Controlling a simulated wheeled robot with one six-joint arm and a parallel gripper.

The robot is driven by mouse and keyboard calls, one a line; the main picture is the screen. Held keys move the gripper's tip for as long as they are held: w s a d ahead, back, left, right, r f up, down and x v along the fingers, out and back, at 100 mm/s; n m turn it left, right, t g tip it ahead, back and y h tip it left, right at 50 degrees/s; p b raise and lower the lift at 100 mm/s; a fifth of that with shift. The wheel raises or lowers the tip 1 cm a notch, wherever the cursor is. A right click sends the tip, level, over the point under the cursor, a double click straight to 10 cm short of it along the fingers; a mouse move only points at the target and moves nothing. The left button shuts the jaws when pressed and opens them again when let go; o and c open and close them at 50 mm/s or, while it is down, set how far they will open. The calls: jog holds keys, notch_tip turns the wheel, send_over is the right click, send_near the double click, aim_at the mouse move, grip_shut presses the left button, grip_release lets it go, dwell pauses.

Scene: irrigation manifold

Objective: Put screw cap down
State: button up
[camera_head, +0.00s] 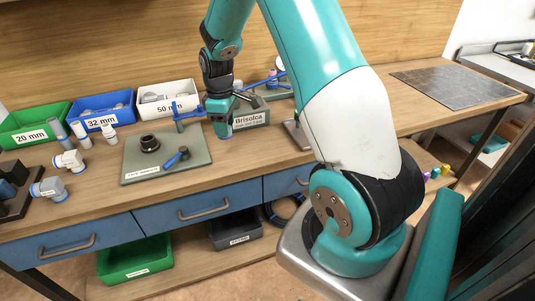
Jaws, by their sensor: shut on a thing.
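My gripper (222,127) points down over the workbench, just right of the green mat and in front of the Brisolca box. It is shut on a small blue thing, which I take for the screw cap (225,136); only a little of it shows below the fingers. Whether the cap touches the bench I cannot tell. The green mat (140,172) lies left of my gripper and bears a black ring-shaped part (149,143) and a blue-and-black part (177,158).
Labelled bins, green (33,137), blue (102,122) and white (168,107), stand behind the mat. A blue T-shaped part (187,115) stands close left of my gripper. White fittings (69,160) stand at left. The bench right of my arm has a dark grid mat (455,85).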

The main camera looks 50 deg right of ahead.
jog(key=s+d+r+n+b, duration=0.3)
jog(key=s+d+r+n, duration=0.15)
jog(key=d+r, duration=0.65)
jog(key=shift+n, duration=0.35)
jog(key=f, duration=0.7)
jog(key=d+f+p, duration=0.1)
jog(key=f, duration=1.2)
jog(key=shift+w+d+f+p, duration=0.2)
jog(key=shift+w+f+p, duration=0.1)
jog(key=shift+p, duration=0.1)
jog(key=shift+f, duration=0.15)
jog(key=o, duration=0.9)
jog(key=shift+o, duration=0.2)
